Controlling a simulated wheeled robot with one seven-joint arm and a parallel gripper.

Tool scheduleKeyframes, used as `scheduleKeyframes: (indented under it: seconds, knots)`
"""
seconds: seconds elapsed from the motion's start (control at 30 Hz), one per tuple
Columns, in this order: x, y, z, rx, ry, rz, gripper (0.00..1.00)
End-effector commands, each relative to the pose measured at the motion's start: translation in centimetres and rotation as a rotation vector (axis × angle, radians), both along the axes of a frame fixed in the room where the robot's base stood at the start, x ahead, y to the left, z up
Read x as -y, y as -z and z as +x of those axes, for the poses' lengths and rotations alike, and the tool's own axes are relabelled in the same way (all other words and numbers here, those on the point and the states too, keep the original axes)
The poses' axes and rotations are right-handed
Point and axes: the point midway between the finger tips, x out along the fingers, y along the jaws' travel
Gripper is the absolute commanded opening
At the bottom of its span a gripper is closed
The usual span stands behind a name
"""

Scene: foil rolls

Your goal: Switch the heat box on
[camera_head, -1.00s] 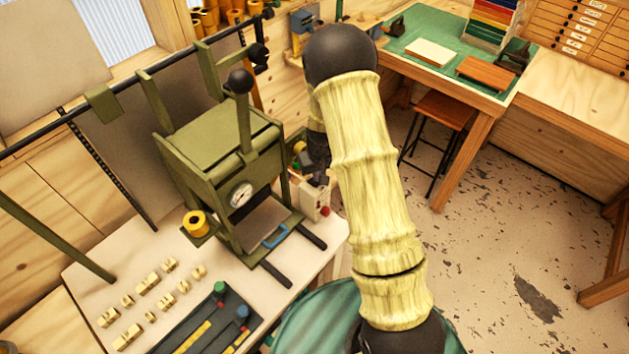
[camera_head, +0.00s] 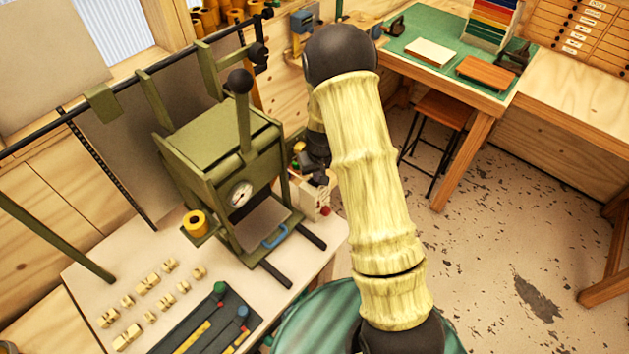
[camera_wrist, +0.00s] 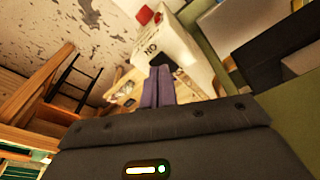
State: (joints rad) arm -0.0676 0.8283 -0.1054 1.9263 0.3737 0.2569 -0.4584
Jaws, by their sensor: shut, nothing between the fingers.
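The heat box (camera_head: 313,199) is a small cream box at the right edge of the bench, beside the green press, with a red part low on its right. In the wrist view the heat box (camera_wrist: 172,38) is close ahead, with a red knob, upside-down lettering that looks like "ON", and a dark switch area behind my fingertips. My gripper (camera_wrist: 160,72) is shut and empty, its tips pointing at that dark area. I cannot tell whether they touch it. In the head view my gripper (camera_head: 318,178) is partly hidden by my arm, just above the box.
The green press (camera_head: 225,160) with a gauge and lever stands directly left of the heat box. Several small brass-coloured blocks (camera_head: 148,284) and a dark tool tray (camera_head: 205,322) lie on the bench (camera_head: 100,262). Open floor (camera_head: 470,270) is to the right.

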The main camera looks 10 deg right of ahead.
Motion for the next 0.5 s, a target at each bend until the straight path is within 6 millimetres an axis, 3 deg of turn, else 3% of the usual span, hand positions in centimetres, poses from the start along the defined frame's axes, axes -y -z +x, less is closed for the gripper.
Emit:
scheduleKeyframes:
  seconds: [0.5]
  knots:
    - [0.01, 0.71, 0.01, 0.000, 0.000, 0.000, 0.00]
